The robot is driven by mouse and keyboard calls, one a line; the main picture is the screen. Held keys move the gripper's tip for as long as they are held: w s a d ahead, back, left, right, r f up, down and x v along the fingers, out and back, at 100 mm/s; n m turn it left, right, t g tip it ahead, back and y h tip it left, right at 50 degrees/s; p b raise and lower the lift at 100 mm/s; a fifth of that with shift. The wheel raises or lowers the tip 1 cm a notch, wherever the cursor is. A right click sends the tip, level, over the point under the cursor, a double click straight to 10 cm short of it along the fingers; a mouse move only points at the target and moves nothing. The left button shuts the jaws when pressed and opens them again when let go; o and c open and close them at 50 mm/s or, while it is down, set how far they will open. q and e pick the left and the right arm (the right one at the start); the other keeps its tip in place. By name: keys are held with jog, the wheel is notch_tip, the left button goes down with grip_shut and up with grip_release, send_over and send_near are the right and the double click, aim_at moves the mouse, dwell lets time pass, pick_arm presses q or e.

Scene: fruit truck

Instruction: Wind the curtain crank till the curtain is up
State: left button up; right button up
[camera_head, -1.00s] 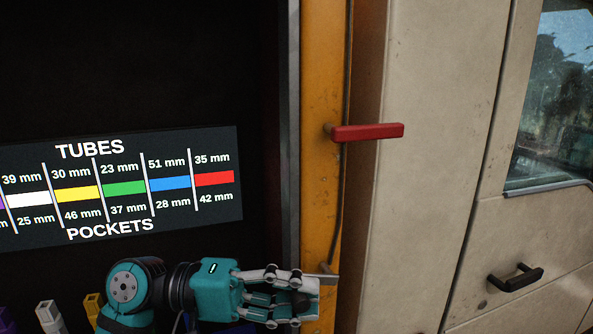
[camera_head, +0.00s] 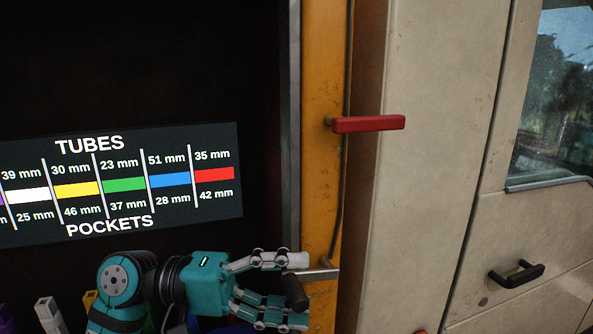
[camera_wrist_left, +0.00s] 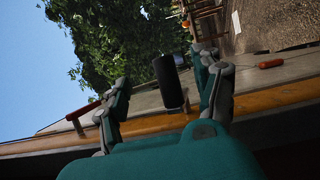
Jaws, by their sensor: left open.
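The curtain crank shows low on the orange post in the head view, with a metal arm (camera_head: 322,273) and a black knob (camera_head: 297,293). My left gripper (camera_head: 303,290) is open, with its fingers above and below the knob. In the left wrist view the black knob (camera_wrist_left: 169,82) stands upright between the spread fingers (camera_wrist_left: 165,95), apparently with gaps on both sides. I cannot make out the curtain. My right gripper is not in view.
A red handle (camera_head: 368,124) juts from the orange post (camera_head: 321,190) above the crank. A sign with coloured bars (camera_head: 120,185) hangs in the dark opening. Beige panels (camera_head: 440,140) and a black door handle (camera_head: 516,274) are at right. Coloured tubes (camera_head: 47,312) stand low at left.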

pick_arm(q)
jog(key=shift+w+a+f+b, duration=0.1)
jog(key=shift+w+a+b, duration=0.05)
jog(key=shift+a+b, duration=1.2)
jog(key=shift+w+a+f+b, duration=0.1)
jog(key=shift+a+b, duration=0.85)
jog(key=shift+a, duration=0.8)
jog(key=shift+a+r, duration=0.15)
jog(key=shift+a, duration=0.25)
